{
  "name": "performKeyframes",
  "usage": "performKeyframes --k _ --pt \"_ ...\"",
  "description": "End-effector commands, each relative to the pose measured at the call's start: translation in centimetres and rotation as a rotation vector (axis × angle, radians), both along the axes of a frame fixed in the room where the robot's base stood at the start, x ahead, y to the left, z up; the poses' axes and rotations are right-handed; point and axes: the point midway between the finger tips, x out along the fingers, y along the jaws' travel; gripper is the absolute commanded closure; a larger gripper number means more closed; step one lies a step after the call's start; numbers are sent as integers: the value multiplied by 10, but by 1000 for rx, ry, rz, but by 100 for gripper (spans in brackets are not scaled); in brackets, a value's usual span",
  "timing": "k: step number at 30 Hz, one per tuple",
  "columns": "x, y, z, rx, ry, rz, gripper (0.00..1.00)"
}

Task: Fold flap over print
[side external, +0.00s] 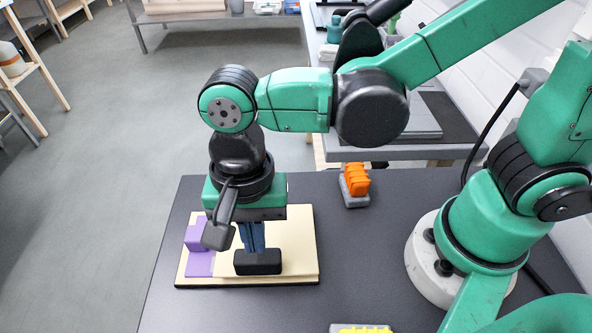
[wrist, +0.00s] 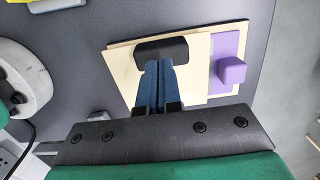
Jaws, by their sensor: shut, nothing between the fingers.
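A cream board (side external: 300,226) lies on the dark table. A second cream panel (wrist: 197,78) seems to lie over much of it in the wrist view, perhaps the flap. A flat purple piece (side external: 200,264) with a raised purple block lies along the board's left side; it shows at the right in the wrist view (wrist: 227,47). I cannot tell whether it is the print. My gripper (side external: 257,249) points down over the board, its blue fingers shut and empty. A black block (wrist: 160,48) is at the fingertips; I cannot tell whether they touch it or it is part of them.
A grey holder with orange pieces (side external: 356,183) stands behind and right of the board. A yellow item (side external: 362,329) is at the front edge of the picture. The table (side external: 350,265) between the board and my base is clear.

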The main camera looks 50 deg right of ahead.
Motion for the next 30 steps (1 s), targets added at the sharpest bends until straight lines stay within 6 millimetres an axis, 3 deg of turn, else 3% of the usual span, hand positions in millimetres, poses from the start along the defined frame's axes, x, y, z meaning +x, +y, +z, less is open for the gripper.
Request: performKeyframes --k 6,30 --pt "-1 1 -14 0 0 0 100" --pt "-7 7 -30 -89 -88 -1 100"
